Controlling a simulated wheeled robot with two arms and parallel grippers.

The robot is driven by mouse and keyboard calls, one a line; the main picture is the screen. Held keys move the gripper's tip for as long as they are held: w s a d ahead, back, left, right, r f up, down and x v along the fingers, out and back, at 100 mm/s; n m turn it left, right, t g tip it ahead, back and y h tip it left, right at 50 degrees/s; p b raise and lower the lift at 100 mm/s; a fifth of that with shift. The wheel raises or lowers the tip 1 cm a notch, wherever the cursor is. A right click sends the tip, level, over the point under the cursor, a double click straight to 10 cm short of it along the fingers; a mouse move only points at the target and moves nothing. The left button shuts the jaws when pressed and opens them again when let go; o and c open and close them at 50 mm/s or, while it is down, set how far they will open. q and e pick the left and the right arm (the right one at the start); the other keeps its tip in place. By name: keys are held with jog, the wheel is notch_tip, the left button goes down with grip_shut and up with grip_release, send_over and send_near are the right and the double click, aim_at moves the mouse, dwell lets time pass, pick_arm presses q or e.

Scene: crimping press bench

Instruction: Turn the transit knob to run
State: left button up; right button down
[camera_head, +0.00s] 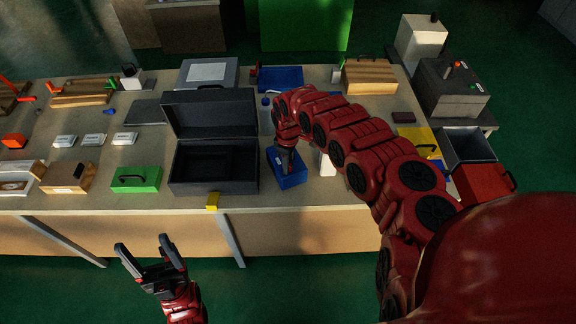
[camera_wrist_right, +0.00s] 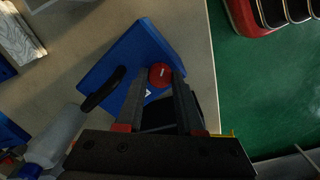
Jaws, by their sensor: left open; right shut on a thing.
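The transit knob (camera_wrist_right: 160,75) is a round red knob with a white mark, on a blue box (camera_wrist_right: 124,68) in the right wrist view. The blue box (camera_head: 291,181) stands near the bench's front edge in the head view, where my gripper hides the knob. My right gripper (camera_wrist_right: 156,82) points down at the box, its two dark fingers shut on the knob from both sides. It also shows in the head view (camera_head: 287,158). My left gripper (camera_head: 149,250) is open and empty, in front of the bench and below its top.
An open dark case (camera_head: 213,180) stands just left of the blue box, with a green box (camera_head: 136,179) further left. A dark handle (camera_wrist_right: 102,89) rises from the blue box beside my right fingers.

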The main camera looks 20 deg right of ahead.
jog(key=n+b, duration=0.2)
jog(key=n, duration=0.3)
jog(key=shift+f+n, duration=0.15)
jog(key=shift+n, duration=0.15)
jog(key=n+b, duration=0.1)
jog(key=n, duration=0.4)
jog(key=shift+n+b, duration=0.3)
jog(key=shift+b, duration=0.05)
jog(key=c, duration=0.5)
grip_release()
jog(key=shift+r, duration=0.2)
notch_tip(320, 180, up, 17)
jog(key=b, duration=0.4)
jog(key=shift+r, duration=0.15)
